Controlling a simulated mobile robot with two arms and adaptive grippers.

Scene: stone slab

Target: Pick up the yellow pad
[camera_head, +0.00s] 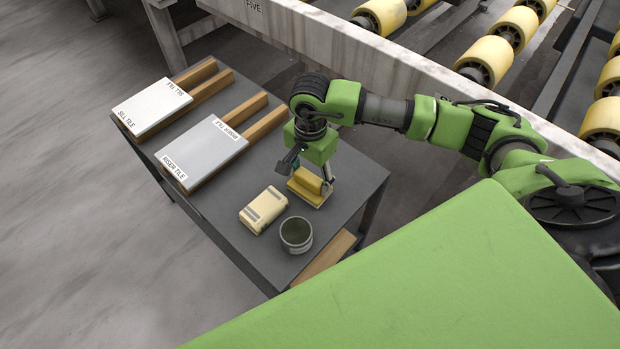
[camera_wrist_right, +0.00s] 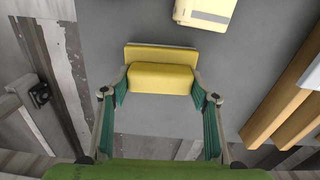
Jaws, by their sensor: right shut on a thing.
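The yellow pad (camera_head: 307,183) is at the right part of the dark grey table. It has a flat yellow base with a thicker raised block on top. In the right wrist view the pad (camera_wrist_right: 160,78) lies between the fingers of my right gripper (camera_wrist_right: 160,98), which touch the two ends of its raised block. My right gripper (camera_head: 306,172) comes down on the pad from above and is shut on it. I cannot tell whether the pad is clear of the table top. My left gripper is not in view.
A pale yellow packet (camera_head: 263,210) and a grey round pot (camera_head: 296,235) stand close in front of the pad. A sill tile (camera_head: 152,108) and a riser tile (camera_head: 203,150) rest on wooden strips (camera_head: 258,127) at left. A roller conveyor (camera_head: 490,58) runs behind the table (camera_head: 352,186).

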